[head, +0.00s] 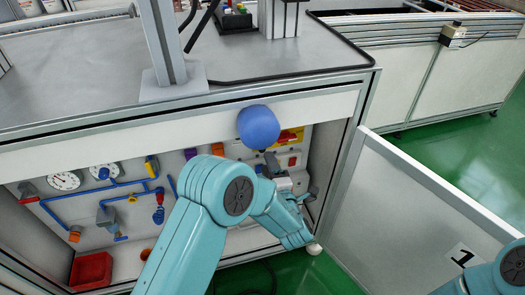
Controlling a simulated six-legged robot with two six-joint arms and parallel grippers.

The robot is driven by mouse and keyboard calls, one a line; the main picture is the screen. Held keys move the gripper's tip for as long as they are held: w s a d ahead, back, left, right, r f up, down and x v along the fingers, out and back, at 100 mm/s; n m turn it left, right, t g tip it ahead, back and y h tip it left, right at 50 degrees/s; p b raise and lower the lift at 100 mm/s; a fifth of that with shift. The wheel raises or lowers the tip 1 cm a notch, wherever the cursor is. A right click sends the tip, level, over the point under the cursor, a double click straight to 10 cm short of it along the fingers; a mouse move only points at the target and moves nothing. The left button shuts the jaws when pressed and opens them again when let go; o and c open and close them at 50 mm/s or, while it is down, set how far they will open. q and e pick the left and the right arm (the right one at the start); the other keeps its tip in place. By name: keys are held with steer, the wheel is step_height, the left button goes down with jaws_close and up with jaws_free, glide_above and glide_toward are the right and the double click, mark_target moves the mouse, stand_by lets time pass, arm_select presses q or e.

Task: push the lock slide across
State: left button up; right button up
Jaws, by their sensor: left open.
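My left arm reaches in from the bottom, and my left gripper (302,200) is open in front of the right part of the panel inside the open cabinet (130,262). Grey metal parts show at the gripper, and I cannot tell whether they touch it. I cannot clearly make out the lock slide; the arm and gripper cover part of that area. A red and yellow switch (291,136) is on the panel just above the gripper. Only a piece of my right arm shows at the lower right corner, and its gripper is out of view.
A blue ball (258,127) sits at the cabinet's top edge, above the gripper. The open white door (400,215) stands to the right. Gauges (64,181), blue pipes and a red bin (92,271) are at the left. Green floor (470,150) is clear beyond the door.

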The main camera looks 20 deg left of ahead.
mark_target(263, 151)
arm_select(q)
steer(key=b+x, duration=0.1)
steer(key=x, duration=0.6)
steer(key=shift+w+a, duration=0.15)
steer(key=shift+w, duration=0.05)
steer(key=shift+c, duration=0.3)
